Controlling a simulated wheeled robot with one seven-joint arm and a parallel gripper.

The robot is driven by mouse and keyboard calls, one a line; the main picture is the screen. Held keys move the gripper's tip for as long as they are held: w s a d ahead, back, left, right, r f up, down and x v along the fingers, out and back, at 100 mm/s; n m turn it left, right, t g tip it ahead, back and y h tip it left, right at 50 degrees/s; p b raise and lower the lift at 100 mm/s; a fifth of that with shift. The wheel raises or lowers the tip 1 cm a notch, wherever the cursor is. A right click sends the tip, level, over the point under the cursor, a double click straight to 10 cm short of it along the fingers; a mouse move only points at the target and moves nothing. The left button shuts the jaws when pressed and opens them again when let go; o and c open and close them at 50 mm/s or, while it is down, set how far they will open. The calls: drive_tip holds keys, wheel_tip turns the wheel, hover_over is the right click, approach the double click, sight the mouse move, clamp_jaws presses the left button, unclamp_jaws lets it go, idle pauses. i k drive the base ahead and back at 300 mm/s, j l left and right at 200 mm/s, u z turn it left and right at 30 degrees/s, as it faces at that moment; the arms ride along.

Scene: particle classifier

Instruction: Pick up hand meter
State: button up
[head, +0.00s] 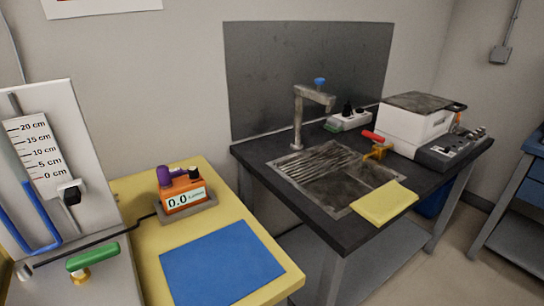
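The hand meter (184,192) looks to be the small orange device with a display reading 0.0. It has a purple knob and a darker knob on top. It sits in a grey cradle (190,214) on the yellow table (142,262), towards its back. A dark cable runs from it to the left. My gripper is not in view, so its state and its distance from the meter do not show.
A blue mat (222,264) lies in front of the meter. A manometer board (62,160) and a green-handled valve (93,257) stand at left. A dark sink bench (345,238) stands right, with a tap (299,115), yellow cloth (384,203) and white machine (413,124).

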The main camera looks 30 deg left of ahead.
sight(184, 193)
drive_tip(key=u, duration=1.95)
drive_tip(key=i+l+u, duration=0.1)
drive_tip(key=l+u, duration=1.45)
drive_tip(key=k+l, duration=0.15)
drive_tip(key=l, duration=0.2)
drive_tip(key=k+l+u, duration=0.1)
drive_tip(key=l, duration=0.3)
drive_tip(key=k+l, duration=0.15)
drive_tip(key=l, duration=0.2)
drive_tip(key=k+l+u, duration=0.1)
drive_tip(key=l, duration=0.25)
drive_tip(key=k+l, duration=0.2)
drive_tip(key=l, duration=0.15)
